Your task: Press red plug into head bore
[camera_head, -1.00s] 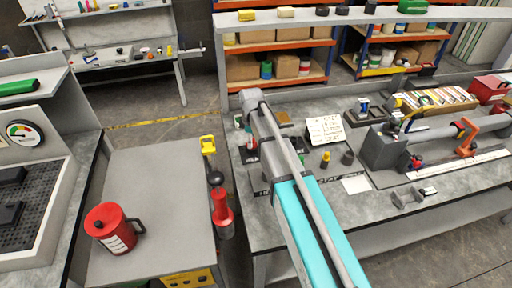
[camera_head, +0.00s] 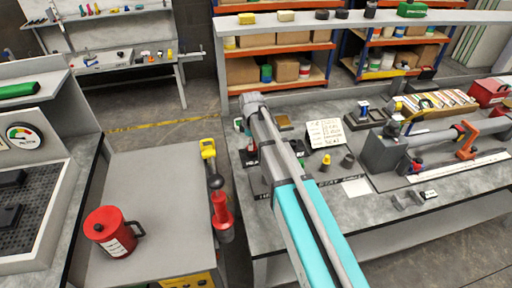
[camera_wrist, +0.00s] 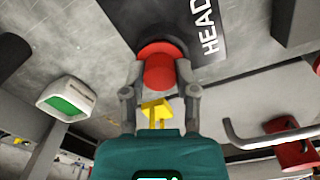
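In the wrist view the red plug (camera_wrist: 160,72) sits between the fingertips of my gripper (camera_wrist: 160,78), and both fingers touch its sides. Its wider red end meets a dark round part (camera_wrist: 152,30) beside a dark plate lettered HEAD (camera_wrist: 208,30). The bore's opening is hidden behind the plug, so I cannot tell how deep the plug sits. A yellow piece (camera_wrist: 155,112) shows between the finger bases. In the head view my arm hides most of the gripper and the plug.
The grey workbench (camera_head: 390,215) carries a white card (camera_head: 323,132), a yellow plug-like piece (camera_head: 326,160), a dark cup (camera_head: 347,161) and a grey clamped fixture (camera_head: 385,150). A red jug (camera_head: 112,232) stands on the left cart (camera_head: 150,180). A gap separates cart and bench.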

